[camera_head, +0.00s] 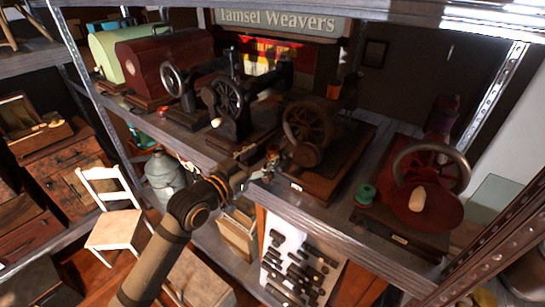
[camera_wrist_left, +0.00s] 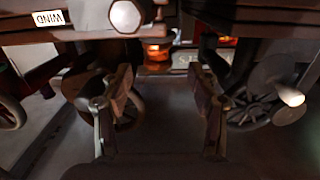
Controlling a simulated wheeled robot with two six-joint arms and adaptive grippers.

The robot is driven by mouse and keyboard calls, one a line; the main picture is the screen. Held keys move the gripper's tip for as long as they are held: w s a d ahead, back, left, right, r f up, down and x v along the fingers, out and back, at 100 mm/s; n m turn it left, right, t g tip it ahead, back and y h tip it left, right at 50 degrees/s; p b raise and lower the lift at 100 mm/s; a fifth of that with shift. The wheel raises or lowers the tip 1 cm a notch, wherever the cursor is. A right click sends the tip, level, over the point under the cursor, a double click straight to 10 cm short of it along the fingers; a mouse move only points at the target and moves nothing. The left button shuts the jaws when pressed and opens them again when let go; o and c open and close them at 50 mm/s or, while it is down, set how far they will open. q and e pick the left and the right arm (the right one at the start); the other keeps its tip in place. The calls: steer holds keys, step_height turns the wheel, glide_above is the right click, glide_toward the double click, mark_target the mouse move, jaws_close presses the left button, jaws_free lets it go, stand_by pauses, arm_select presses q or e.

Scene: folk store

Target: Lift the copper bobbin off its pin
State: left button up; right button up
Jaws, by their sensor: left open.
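The copper bobbin (camera_wrist_left: 157,50) shows orange in the left wrist view, beyond and between my fingertips. It looks upright, but its pin is not clear. My left gripper (camera_wrist_left: 165,85) is open and empty, with a finger on each side and a gap to the bobbin. In the head view my left gripper (camera_head: 258,168) is at the shelf's front edge, beside the base of the middle dark sewing machine (camera_head: 310,130). There the bobbin is hard to make out among small shapes by the gripper. My right gripper is not in view.
A red machine (camera_head: 435,175) stands at the right with a green spool (camera_head: 365,194) on its base. Another dark machine (camera_head: 232,100) stands at left. A white label (camera_wrist_left: 47,18) is close by. A metal post (camera_head: 495,95) bounds the shelf at right.

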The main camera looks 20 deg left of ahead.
mark_target(273, 146)
arm_select(q)
steer(key=b+x, duration=0.2)
steer(key=x, duration=0.3)
steer(key=shift+s+d+r, duration=0.1)
steer(key=shift+d+r, duration=0.05)
steer(key=shift+w+d, duration=0.15)
steer(key=shift+w, duration=0.1)
steer(key=shift+s+a+r, duration=0.1)
steer(key=shift+s+a, duration=0.1)
steer(key=shift+c, duration=1.8)
steer(key=shift+w+d, duration=0.1)
steer(key=c, duration=0.9)
steer(key=shift+o, duration=0.2)
steer(key=shift+r, duration=0.1)
